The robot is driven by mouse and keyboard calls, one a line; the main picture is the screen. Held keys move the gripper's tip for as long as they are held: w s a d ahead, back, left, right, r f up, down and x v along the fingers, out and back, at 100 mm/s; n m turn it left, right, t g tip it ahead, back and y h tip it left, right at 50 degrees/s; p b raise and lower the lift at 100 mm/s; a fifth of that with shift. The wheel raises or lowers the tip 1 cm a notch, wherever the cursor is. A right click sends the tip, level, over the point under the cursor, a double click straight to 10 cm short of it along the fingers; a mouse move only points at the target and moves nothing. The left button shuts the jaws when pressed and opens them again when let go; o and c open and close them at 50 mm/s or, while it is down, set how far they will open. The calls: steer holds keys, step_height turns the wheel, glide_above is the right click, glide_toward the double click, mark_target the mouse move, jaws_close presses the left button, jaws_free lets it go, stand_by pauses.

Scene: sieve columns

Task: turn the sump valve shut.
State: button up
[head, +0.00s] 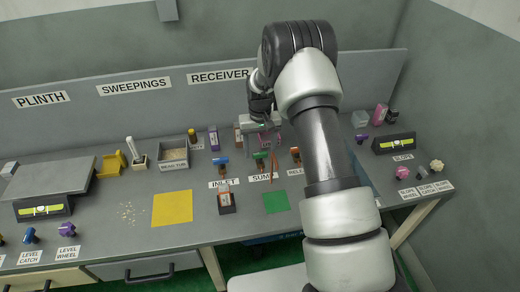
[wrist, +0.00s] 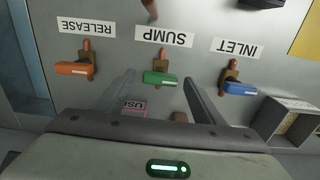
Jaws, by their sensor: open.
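The sump valve (wrist: 160,78) has a green handle on a short copper-coloured body, next to the SUMP label (wrist: 165,36). In the wrist view its handle lies across the body, roughly level in the picture. The valve (head: 261,156) also shows small in the head view, partly behind my gripper. My gripper (wrist: 160,77) is open, with one finger on each side of the green handle and a gap on both sides. I cannot tell how far above the handle the fingertips are. In the head view my gripper (head: 260,135) hangs over the valve row.
The orange release valve (wrist: 75,68) and the blue inlet valve (wrist: 238,87) flank the sump valve closely. In the head view, a dark box (head: 227,206), a yellow mat (head: 172,208) and a green mat (head: 276,202) lie nearer the bench's front edge.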

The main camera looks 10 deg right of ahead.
step_height(320, 180, up, 18)
steer(key=p, duration=0.3)
steer(key=shift+f, duration=0.25)
step_height(320, 180, up, 8)
steer(key=t, duration=0.1)
glide_above(260, 153)
steer(key=s, duration=0.4)
steer(key=s+r+t, duration=0.2)
steer(key=s+r, duration=0.7)
steer(key=s, duration=0.1)
steer(key=s+r+t, duration=0.2)
steer(key=s+t, duration=0.1)
steer(key=s, duration=1.6)
step_height(260, 153, up, 17)
steer(key=s+p, duration=0.1)
steer(key=p, duration=1.6)
steer(key=shift+p, duration=0.3)
